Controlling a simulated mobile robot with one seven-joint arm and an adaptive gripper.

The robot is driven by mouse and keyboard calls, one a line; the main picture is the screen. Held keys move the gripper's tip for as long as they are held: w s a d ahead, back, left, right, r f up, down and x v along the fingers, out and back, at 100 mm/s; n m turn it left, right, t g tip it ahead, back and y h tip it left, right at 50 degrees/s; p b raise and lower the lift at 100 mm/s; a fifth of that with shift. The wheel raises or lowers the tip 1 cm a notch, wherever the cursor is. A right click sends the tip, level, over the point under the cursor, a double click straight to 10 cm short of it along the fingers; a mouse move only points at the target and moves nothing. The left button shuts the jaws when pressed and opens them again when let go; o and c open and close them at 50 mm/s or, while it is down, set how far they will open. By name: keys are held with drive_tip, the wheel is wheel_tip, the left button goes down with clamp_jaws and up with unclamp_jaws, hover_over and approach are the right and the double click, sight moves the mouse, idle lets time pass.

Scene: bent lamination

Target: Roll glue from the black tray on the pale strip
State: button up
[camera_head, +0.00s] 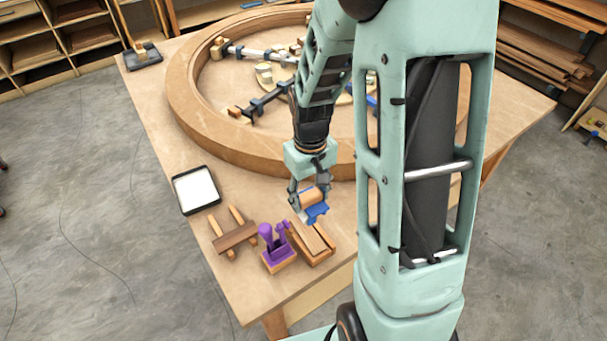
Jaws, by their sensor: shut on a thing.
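The black tray (203,207), with a white layer inside, sits near the table's left edge. My gripper (309,194) is shut on a roller tool with a wooden grip and a blue part (317,213). It holds the tool just behind and above a wooden block topped with pale, narrow pieces (314,238). One of these pieces may be the pale strip, but I cannot tell for sure. Whether the roller touches the wood is also unclear. My fingers partly cover the roller tool.
A purple tool (272,246) on a wooden base stands left of the block. A large wooden ring (205,120) with clamps inside fills the table's back. Another dark tray (148,61) sits at the far left corner.

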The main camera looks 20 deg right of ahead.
drive_tip(key=shift+w, duration=0.2)
drive_tip(key=shift+s+f+b, duration=0.1)
drive_tip(key=shift+f+b, duration=0.5)
drive_tip(key=shift+b, duration=0.05)
wheel_tip(320, 180, down, 4)
drive_tip(key=b, duration=0.3)
drive_tip(key=shift+f, duration=0.25)
